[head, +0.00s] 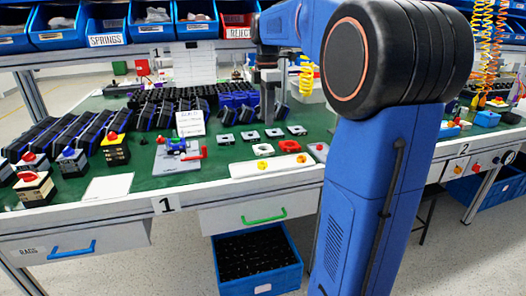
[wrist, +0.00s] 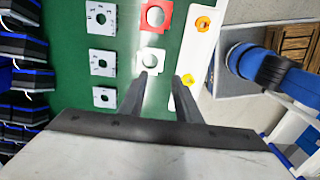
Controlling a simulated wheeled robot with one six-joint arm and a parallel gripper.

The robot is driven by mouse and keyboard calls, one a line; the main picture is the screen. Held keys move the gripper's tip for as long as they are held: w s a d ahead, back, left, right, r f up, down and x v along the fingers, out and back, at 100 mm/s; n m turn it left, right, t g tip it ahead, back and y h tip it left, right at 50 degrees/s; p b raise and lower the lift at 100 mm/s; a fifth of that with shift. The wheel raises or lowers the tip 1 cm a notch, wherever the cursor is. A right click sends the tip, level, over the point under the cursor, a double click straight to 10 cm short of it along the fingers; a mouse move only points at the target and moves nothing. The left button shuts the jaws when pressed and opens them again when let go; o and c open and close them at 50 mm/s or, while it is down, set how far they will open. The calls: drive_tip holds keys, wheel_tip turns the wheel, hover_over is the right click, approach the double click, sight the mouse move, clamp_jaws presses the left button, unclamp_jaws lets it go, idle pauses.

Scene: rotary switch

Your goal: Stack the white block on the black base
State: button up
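Several square plates with round holes lie flat on the green bench top. In the wrist view, white blocks (wrist: 102,62) stand in a column left of my gripper, and another white block (wrist: 152,59) with a large hole lies just beyond the fingertips. My gripper (wrist: 160,76) is open, with nothing between its fingers; its height above the bench is hard to judge. In the head view my gripper (head: 268,108) points down near the row of white blocks (head: 250,135). Black bases (wrist: 23,82) with blue edges line the left of the wrist view; which one the task means is unclear.
A red plate (wrist: 156,14) lies beyond the nearest white block. A white tray (wrist: 202,45) with yellow rings is to its right, near the bench edge. Blue bins (head: 108,28) hang along the back. A grey fixture (head: 178,158) and assembled switches (head: 115,149) stand left.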

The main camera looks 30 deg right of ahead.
sight(266, 146)
wheel_tip(266, 146, down, 7)
drive_tip(key=shift+r, duration=0.2)
drive_tip(key=shift+s+a+f, duration=0.1)
drive_tip(key=shift+a+f, duration=0.05)
drive_tip(key=shift+f, duration=1.2)
drive_tip(key=shift+s+a+f, duration=0.1)
drive_tip(key=shift+f, duration=1.2)
drive_tip(key=shift+w, duration=0.1)
clamp_jaws()
